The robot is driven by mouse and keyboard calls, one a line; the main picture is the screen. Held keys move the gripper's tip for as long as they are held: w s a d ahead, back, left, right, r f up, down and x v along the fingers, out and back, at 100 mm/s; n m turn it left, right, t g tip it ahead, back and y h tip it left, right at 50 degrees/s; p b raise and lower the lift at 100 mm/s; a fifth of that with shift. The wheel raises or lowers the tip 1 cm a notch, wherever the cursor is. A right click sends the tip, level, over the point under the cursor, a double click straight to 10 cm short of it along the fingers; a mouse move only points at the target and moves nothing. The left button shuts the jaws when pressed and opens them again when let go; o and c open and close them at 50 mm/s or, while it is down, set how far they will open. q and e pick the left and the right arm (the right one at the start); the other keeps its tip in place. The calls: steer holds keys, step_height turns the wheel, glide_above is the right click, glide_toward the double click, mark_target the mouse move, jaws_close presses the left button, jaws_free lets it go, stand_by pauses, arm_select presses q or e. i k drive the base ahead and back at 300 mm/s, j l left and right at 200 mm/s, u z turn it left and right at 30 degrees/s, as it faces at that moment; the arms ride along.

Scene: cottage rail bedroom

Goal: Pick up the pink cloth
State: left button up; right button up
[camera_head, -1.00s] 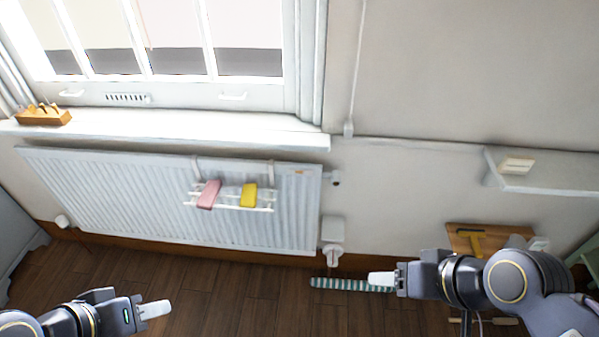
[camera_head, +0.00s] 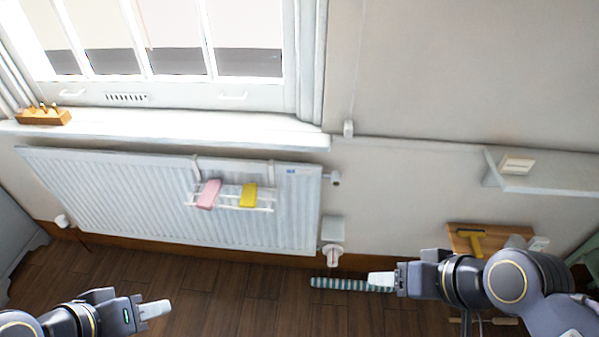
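The pink cloth (camera_head: 208,194) hangs over a white wire rack (camera_head: 228,206) hooked onto the front of the radiator. A yellow cloth (camera_head: 249,195) hangs beside it on the right, a little apart. My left gripper (camera_head: 154,310) is at the lower left, below and in front of the radiator, well away from the pink cloth. Its fingers point right and no gap or held thing shows between them. My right gripper (camera_head: 382,280) is at the lower right, its fingers pointing left, far from the cloth. Its finger gap is not clear from this side.
The white radiator (camera_head: 120,200) stands under a window sill (camera_head: 200,130) that juts out above it. A wooden block with pegs (camera_head: 43,116) is on the sill. A striped strip (camera_head: 338,284) lies beyond my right gripper. A wall shelf (camera_head: 550,186) is at the right.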

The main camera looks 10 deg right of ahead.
mark_target(207, 200)
steer(key=i+j+u, duration=0.45)
steer(key=i, duration=0.25)
steer(key=i+u, duration=0.25)
steer(key=i+j, duration=0.05)
steer(key=i, duration=0.05)
